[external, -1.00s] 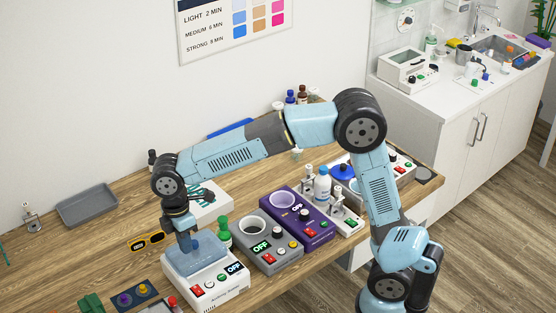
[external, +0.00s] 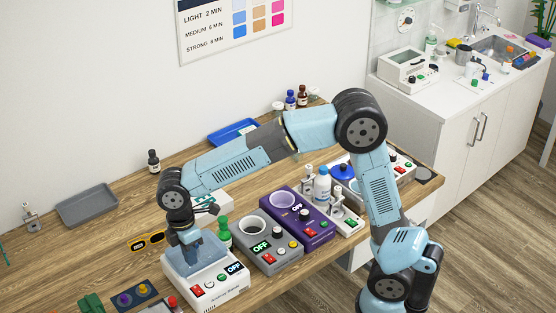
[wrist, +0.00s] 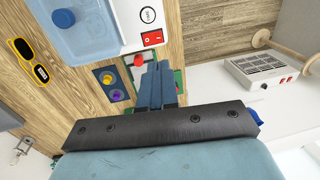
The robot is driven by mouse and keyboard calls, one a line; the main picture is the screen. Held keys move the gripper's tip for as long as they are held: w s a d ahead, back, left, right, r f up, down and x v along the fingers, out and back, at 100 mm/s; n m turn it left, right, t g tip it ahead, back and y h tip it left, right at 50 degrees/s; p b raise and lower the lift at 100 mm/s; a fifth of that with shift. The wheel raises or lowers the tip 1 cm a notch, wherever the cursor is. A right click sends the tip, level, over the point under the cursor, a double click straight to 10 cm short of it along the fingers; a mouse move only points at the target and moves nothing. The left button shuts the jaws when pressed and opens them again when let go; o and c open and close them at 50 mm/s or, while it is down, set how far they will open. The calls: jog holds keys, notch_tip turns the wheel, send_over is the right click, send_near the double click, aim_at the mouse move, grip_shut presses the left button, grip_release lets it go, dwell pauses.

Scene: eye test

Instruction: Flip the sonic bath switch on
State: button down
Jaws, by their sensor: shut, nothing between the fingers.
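Three switch-bearing devices stand in a row on the bench; their names are too small to read surely, so I cannot tell which is the sonic bath. The white device (external: 222,291) has a translucent blue tub and a red rocker switch (external: 197,289); that switch also shows in the wrist view (wrist: 152,38). The grey device (external: 284,262) has a round well and a red switch (external: 268,258). The purple device (external: 322,238) has an oval basin and a red switch (external: 310,232). Displays on all three appear to read OFF. My gripper (external: 195,243) is shut and empty, over the white device; its fingers show in the wrist view (wrist: 160,66).
A green-capped bottle (external: 224,235) stands between the white and grey devices. Yellow goggles (external: 147,241), a grey tray (external: 87,205) and a blue tray (external: 232,131) lie behind. A dark panel with knobs (external: 134,295) sits left of the white device.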

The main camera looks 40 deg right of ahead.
aim_at(200, 292)
jog(key=f, duration=0.3)
jog(key=s+f, duration=0.1)
jog(key=f, duration=0.7)
jog(key=shift+s, duration=0.15)
jog(key=shift+s+f, duration=0.1)
jog(key=shift+f, duration=0.05)
jog(key=shift+w, duration=0.85)
jog(key=shift+r, duration=0.3)
notch_tip(200, 292, up, 14)
jog(key=w, duration=0.1)
jog(key=shift+w+f, duration=0.2)
jog(key=shift+w, duration=0.15)
